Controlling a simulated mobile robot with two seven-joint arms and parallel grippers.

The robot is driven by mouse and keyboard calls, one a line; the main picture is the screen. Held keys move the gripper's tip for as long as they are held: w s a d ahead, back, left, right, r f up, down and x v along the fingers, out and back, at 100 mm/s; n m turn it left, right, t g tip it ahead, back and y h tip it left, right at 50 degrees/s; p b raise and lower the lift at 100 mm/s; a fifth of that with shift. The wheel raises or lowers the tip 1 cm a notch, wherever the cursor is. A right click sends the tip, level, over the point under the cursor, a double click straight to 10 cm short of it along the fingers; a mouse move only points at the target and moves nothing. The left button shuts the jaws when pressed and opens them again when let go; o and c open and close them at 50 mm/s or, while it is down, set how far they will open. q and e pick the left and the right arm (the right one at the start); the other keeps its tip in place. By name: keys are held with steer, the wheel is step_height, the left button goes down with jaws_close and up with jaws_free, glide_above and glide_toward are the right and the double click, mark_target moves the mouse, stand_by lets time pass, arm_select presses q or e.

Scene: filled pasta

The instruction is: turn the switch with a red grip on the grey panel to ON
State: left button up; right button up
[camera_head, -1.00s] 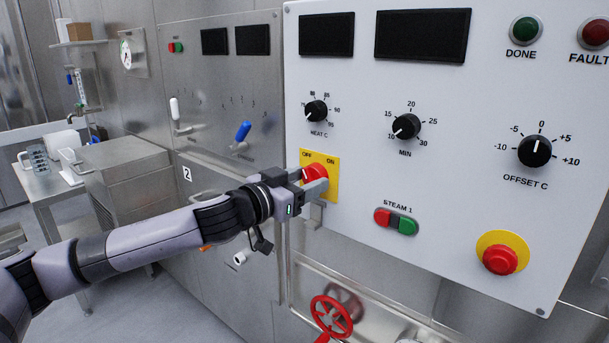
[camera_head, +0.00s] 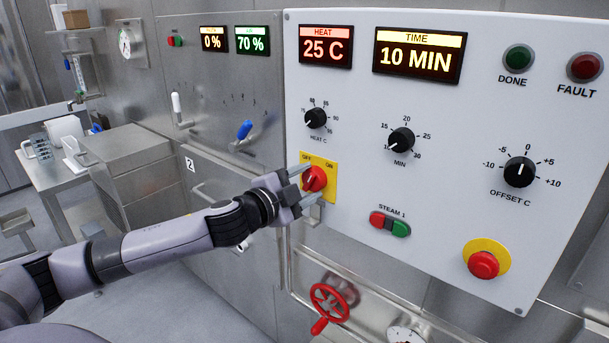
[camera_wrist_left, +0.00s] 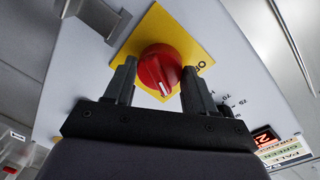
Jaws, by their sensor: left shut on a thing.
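The red grip (camera_head: 314,179) of the switch sits on a yellow plate (camera_head: 331,185) at the lower left of the grey panel (camera_head: 400,190). OFF and ON are printed along the plate's top. My left gripper (camera_head: 303,186) reaches in from the left, one finger above the grip and one below. It is shut on the red grip. In the left wrist view the red grip (camera_wrist_left: 160,70) lies between the two fingers. Its white mark points away from the OFF label, toward the ON side; the ON label is hidden there. My right gripper is not in view.
Black knobs (camera_head: 401,140), a green-and-red button pair (camera_head: 390,223) and a red push button (camera_head: 483,264) share the panel. The displays (camera_head: 418,55) are lit. A red handwheel (camera_head: 330,301) is below. A blue-handled lever (camera_head: 244,130) is on the left cabinet.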

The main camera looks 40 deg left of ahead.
mark_target(307, 184)
arm_select(q)
steer(key=shift+m+p, duration=0.9)
steer(key=shift+m, duration=0.9)
steer(key=shift+y, duration=0.3)
steer(key=o, duration=1)
steer(key=shift+o, duration=0.2)
steer(key=shift+s, duration=0.1)
steer(key=s+b, duration=0.1)
steer(key=s, duration=0.3)
steer(key=shift+s+a, duration=0.15)
steer(key=shift+a, duration=0.05)
steer(key=shift+s+r+b, duration=0.2)
steer(key=shift+s+b, duration=0.45)
steer(key=shift+s, duration=0.7)
